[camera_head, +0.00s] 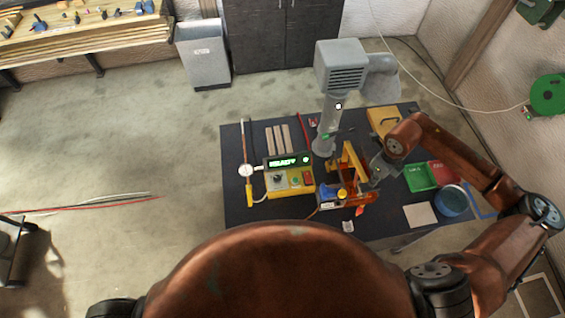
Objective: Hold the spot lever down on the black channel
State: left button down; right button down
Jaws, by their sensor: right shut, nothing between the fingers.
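My right gripper (372,181) is shut and empty, at the right side of a yellow and orange fixture (354,158) on the dark table. The fixture has upright yellow parts, one of which may be the spot lever; the view is too small to tell. Dark parts with a blue piece (342,194) sit at its lower left; I cannot make out the black channel for certain. The gripper partly hides the fixture's right side, and I cannot tell whether it touches it. My left gripper is not in view.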

jog(key=shift+f, duration=0.15)
notch_tip(320, 180, down, 6)
jog(key=s+b, duration=0.2)
jog(key=b, duration=0.3)
jog(key=shift+f+b, duration=0.2)
jog(key=shift+b, duration=0.15)
dwell(1.0)
jog(key=shift+s+d+f+b, duration=0.1)
jog(key=shift+s+f+b, duration=0.15)
jog(key=shift+f+b, duration=0.5)
dwell(0.4)
jog(key=shift+s+f+b, duration=0.1)
jog(key=shift+b, duration=0.2)
dwell(0.6)
jog(key=shift+s, duration=0.1)
jog(key=shift+w+r+p, duration=0.55)
jog(key=shift+r+p, duration=0.15)
jog(key=shift+r, duration=1.15)
jog(key=shift+w+r+p, duration=0.6)
jog(key=shift+r+p, duration=0.1)
jog(key=shift+r, duration=1.2)
jog(key=shift+w+r+p, duration=0.55)
jog(key=shift+r+p, duration=0.15)
jog(key=shift+r, duration=1.15)
